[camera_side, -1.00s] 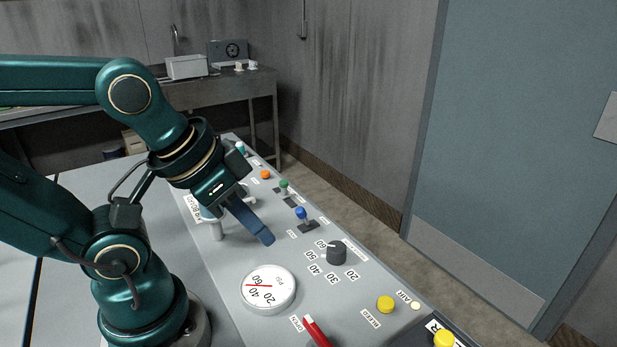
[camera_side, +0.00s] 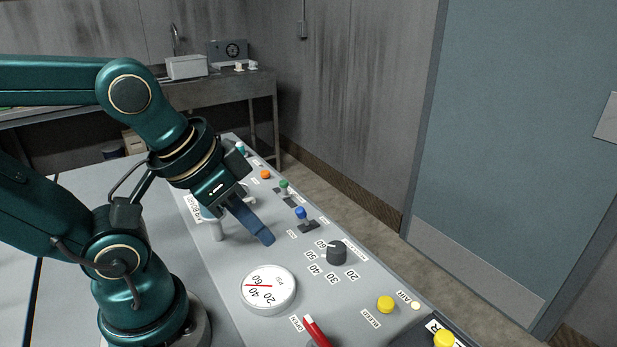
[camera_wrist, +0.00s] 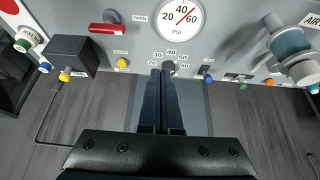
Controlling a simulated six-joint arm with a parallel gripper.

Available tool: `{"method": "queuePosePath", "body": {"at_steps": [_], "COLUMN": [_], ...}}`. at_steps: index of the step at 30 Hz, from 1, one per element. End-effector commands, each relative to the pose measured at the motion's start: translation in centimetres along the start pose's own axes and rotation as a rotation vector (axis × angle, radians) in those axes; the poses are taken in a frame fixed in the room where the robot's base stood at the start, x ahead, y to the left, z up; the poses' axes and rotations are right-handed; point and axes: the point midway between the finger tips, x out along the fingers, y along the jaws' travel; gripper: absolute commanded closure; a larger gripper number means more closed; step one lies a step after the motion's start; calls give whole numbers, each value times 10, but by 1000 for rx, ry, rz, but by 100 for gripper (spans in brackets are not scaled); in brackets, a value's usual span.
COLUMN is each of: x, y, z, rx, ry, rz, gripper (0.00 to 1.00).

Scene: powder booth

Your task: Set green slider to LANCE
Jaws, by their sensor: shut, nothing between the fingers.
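The green slider (camera_side: 284,185) has a green knob in a dark slot on the grey panel, between the orange button and the blue slider. It also shows in the wrist view (camera_wrist: 242,78), right of my fingers. Its position labels are too small to read. My gripper (camera_side: 267,240) is shut and empty, with its blue fingers slanting down over the panel, nearer the side camera than the green slider and apart from it.
The blue slider (camera_side: 301,214) stands between my fingertips and the green slider. The numbered knob (camera_side: 337,252), round gauge (camera_side: 268,290), red handle (camera_side: 317,332) and yellow button (camera_side: 386,304) are nearer the camera. The orange button (camera_side: 265,174) lies beyond the green slider.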

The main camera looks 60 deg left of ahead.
Motion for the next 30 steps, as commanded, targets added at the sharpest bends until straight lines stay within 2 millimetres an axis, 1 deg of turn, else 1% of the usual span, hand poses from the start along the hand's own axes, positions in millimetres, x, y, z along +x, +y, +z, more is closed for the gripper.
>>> {"method": "queuePosePath", "body": {"at_steps": [5, 8, 9, 10, 11, 13, 16, 20, 25, 29, 30], "x": [0, 0, 0, 0, 0, -5, -12, -13, -3, 14, 21], "y": [0, 0, 0, 0, -1, -3, -12, -28, -59, -90, -101], "z": [0, 0, 0, 0, 0, -10, -34, -66, -106, -134, -141], "rx": [0, -9, -23, -38, -58, -117, -234, -392, -594, -753, -799], "ry": [0, 0, 0, 0, 2, 33, 73, 91, 100, 101, 100], "rz": [0, 0, 0, -1, -4, -14, -42, -94, -176, -251, -274], "gripper": [100, 66, 50, 44, 44, 44, 44, 44, 44, 44, 44]}}
